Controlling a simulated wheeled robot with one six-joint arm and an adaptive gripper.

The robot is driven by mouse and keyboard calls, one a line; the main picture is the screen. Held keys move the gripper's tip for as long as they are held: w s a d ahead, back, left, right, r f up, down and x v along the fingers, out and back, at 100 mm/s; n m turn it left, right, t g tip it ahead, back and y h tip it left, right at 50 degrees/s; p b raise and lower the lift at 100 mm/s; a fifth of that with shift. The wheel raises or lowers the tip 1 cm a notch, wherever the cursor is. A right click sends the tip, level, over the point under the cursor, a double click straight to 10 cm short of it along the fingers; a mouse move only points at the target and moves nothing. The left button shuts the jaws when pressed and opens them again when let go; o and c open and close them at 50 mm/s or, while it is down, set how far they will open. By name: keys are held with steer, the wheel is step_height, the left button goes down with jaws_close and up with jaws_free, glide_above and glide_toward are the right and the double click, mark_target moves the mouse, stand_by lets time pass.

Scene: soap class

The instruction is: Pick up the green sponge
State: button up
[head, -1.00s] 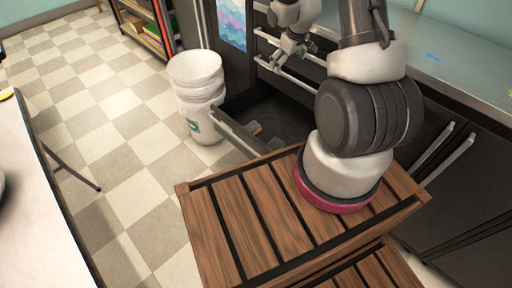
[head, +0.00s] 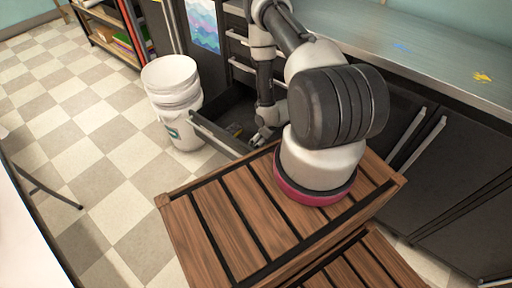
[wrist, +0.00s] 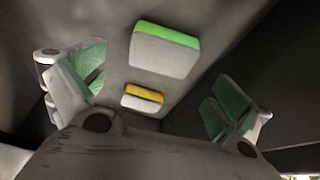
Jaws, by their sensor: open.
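The green sponge (wrist: 165,48), a block with a green layer over a pale grey body, lies on the dark drawer floor in the wrist view. It is ahead of my gripper (wrist: 156,82), between the lines of its two spread fingers and apart from both. My gripper is open and empty. In the head view my gripper (head: 264,134) is low in the open drawer (head: 218,132), and I cannot make out the green sponge there.
A smaller yellow and white sponge (wrist: 142,98) lies closer to my gripper than the green one. Dark drawer walls rise around it. A white bucket stack (head: 172,100) stands left of the drawer. A steel counter (head: 420,55) runs above it.

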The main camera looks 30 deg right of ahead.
steer(key=x, duration=0.7)
steer(key=shift+s, duration=0.35)
steer(key=shift+c, duration=0.2)
steer(key=c, duration=0.7)
